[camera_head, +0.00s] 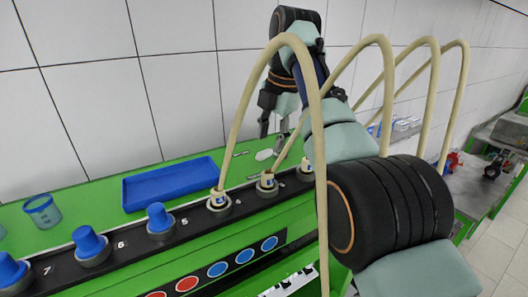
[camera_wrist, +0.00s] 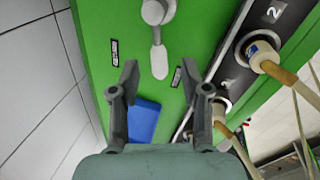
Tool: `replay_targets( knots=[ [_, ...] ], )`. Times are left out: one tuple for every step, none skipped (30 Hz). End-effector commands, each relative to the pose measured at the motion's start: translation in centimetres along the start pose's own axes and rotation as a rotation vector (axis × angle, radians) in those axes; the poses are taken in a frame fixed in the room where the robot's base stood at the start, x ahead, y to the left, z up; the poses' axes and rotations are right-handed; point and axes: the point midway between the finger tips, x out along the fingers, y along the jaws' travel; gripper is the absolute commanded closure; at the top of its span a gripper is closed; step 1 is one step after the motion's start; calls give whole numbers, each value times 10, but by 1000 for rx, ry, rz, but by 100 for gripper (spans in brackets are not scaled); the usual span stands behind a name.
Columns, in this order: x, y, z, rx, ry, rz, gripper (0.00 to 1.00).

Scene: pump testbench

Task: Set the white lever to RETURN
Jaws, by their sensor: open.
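The white lever (camera_wrist: 159,60) lies on the green bench top in the wrist view. Its round hub is near the top edge and its handle points down the picture, towards my gripper. In the head view the lever (camera_head: 264,155) is a small pale shape. My gripper (camera_wrist: 160,72) is open and empty, with one fingertip on each side of the handle's end in the picture. I cannot tell whether it touches. Two small black labels, one at left (camera_wrist: 114,52) and one at right (camera_wrist: 177,77), flank the handle; their text is too small to read. In the head view my gripper (camera_head: 274,136) hangs above the bench beside the lever.
A blue tray (camera_head: 172,183) lies on the bench left of my gripper. A black rail (camera_head: 125,240) with blue caps and hose connectors runs along the front. Beige hoses (camera_head: 312,100) arch up close to my arm. A tiled wall stands behind.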

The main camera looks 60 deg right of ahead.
Motion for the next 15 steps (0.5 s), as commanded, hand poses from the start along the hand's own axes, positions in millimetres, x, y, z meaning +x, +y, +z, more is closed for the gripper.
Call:
replay_targets(
  knots=[
    [14,-1,0,-1,0,0,54],
    [18,-1,0,-1,0,0,54],
    [23,0,0,-1,0,0,54],
    [26,0,0,-1,0,0,54],
    [29,0,0,-1,0,0,54],
    [32,0,0,-1,0,0,54],
    [33,0,0,-1,0,0,54],
    [34,0,0,-1,0,0,54],
    [34,0,0,-1,0,0,54],
    [34,0,0,-1,0,0,54],
    [34,0,0,-1,0,0,54],
    [34,0,0,-1,0,0,54],
    [34,0,0,-1,0,0,54],
    [34,0,0,-1,0,0,54],
    [34,0,0,-1,0,0,54]
  ],
)
